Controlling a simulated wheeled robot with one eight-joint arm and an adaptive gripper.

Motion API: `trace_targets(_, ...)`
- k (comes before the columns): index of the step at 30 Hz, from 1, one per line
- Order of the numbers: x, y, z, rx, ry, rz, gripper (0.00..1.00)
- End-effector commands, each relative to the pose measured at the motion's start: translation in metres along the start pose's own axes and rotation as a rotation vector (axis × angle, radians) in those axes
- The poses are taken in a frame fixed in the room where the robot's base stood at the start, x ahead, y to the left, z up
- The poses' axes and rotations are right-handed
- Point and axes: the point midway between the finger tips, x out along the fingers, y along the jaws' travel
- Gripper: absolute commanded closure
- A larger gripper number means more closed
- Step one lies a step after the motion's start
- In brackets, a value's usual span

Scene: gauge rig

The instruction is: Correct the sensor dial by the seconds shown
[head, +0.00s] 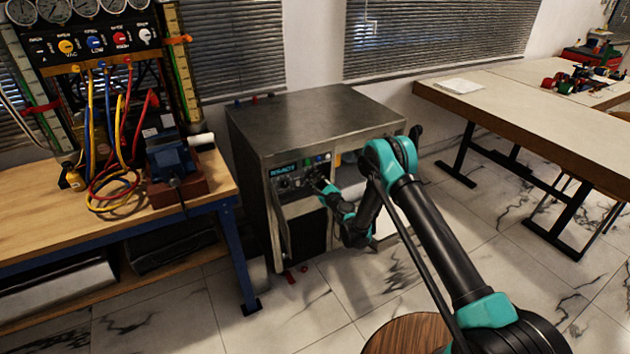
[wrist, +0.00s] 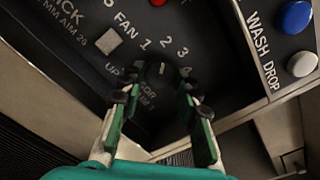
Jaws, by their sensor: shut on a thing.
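A dark round dial (wrist: 161,70) with a pale pointer mark sits on the black panel of a grey metal cabinet (head: 315,115). Numbers 1, 2, 3 and the word FAN are printed just above it. No label reading "sensor" is legible by it. My gripper (wrist: 160,82) is shut on this dial, with one teal finger on each side. In the head view my gripper (head: 320,186) is at the cabinet's front panel (head: 290,182), hiding part of it. No seconds reading is legible in either view.
Blue (wrist: 296,17) and white (wrist: 303,63) buttons lie right of the dial, near the words WASH DROP. A workbench (head: 217,178) with gauges and hoses stands left. A long table (head: 505,88) stands right.

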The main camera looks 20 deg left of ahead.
Motion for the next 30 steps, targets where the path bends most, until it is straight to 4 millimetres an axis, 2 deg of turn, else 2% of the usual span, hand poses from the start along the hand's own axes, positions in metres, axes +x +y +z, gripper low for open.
trace_targets(2,-0.0012,0.0008,-0.0002,0.000,-0.001,0.001,0.97)
trace_targets(3,-0.0012,0.0008,-0.0001,0.000,-0.001,0.001,0.63)
trace_targets(7,-0.0008,0.0006,-0.0001,0.000,0.000,0.001,0.47)
trace_targets(20,-0.0002,0.0003,0.0000,0.043,0.000,0.000,0.47)
trace_targets(30,-0.0001,0.0001,0.0000,0.362,0.000,0.000,0.47)
